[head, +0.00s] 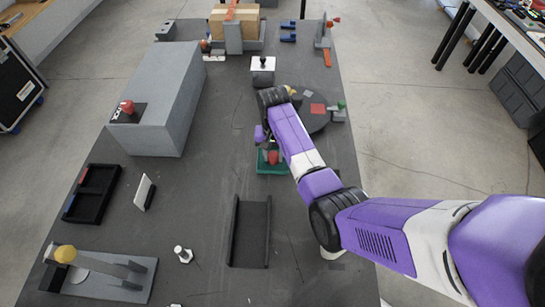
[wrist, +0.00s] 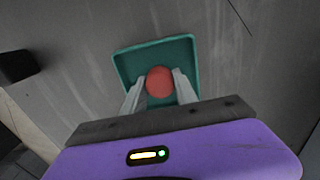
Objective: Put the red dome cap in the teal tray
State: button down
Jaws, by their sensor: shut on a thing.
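The red dome cap (head: 273,157) is between the fingers of my gripper, and it shows as a round red shape in the wrist view (wrist: 160,82). My gripper (wrist: 159,93) is shut on it, one finger on each side. The teal tray (head: 262,168) lies on the dark table beneath; its square raised rim surrounds the cap in the wrist view (wrist: 125,68). The cap is over or inside the tray; I cannot tell whether it touches the tray floor. My gripper hides the tray's near side in the wrist view.
A large grey box (head: 165,95) with a red knob (head: 127,106) stands to the left. A dark round plate (head: 312,122) is on the right behind my arm. A black channel (head: 250,232) lies in front of the tray. The table between box and tray is clear.

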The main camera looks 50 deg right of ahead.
aim_at(274, 154)
jog(key=shift+r, duration=0.1)
jog(key=shift+f, duration=0.2)
jog(key=c, duration=1)
grip_release()
jog(key=shift+o, duration=0.2)
notch_tip(274, 154, up, 12)
jog(key=shift+r, duration=0.25)
